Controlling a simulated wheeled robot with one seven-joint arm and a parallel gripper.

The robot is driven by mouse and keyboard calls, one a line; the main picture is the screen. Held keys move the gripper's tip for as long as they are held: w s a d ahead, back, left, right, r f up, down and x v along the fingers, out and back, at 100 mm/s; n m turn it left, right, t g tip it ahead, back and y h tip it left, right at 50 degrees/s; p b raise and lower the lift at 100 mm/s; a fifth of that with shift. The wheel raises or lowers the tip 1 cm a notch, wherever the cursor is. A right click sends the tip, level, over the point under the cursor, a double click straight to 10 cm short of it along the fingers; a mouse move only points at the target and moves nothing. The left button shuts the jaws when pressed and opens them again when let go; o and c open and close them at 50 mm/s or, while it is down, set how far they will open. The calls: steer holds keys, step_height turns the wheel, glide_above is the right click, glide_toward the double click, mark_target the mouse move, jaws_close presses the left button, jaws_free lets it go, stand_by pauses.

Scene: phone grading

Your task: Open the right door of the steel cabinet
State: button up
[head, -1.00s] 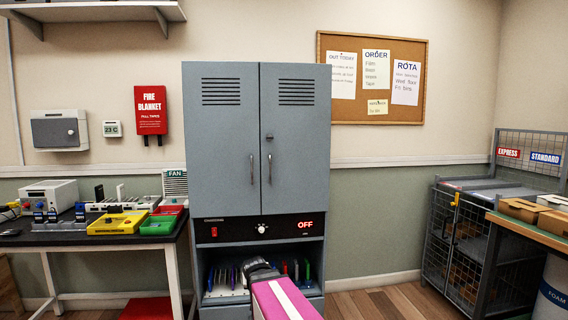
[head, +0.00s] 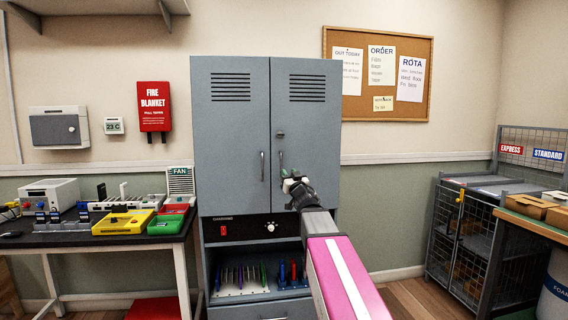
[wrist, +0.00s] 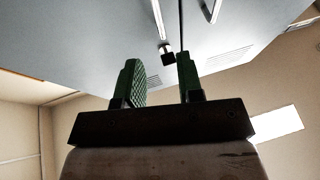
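The grey steel cabinet (head: 229,130) has two doors, both closed. The right door (head: 318,140) has a vertical bar handle (head: 281,162) near the middle seam, with a small lock (head: 280,134) above it. My gripper (head: 291,178) is in front of the lower end of this handle and partly covers it. In the wrist view my gripper (wrist: 160,70) has its two green fingers apart with nothing between the pads. I cannot tell whether the fingers touch the handle.
The left door's handle (head: 262,166) is close to the left. A bench (head: 130,236) stands left and a wire cage (head: 460,230) right. The floor between cabinet and cage looks clear.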

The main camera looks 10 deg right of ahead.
mark_target(281, 162)
steer(key=x, duration=1)
steer(key=shift+f, duration=0.1)
jaws_close()
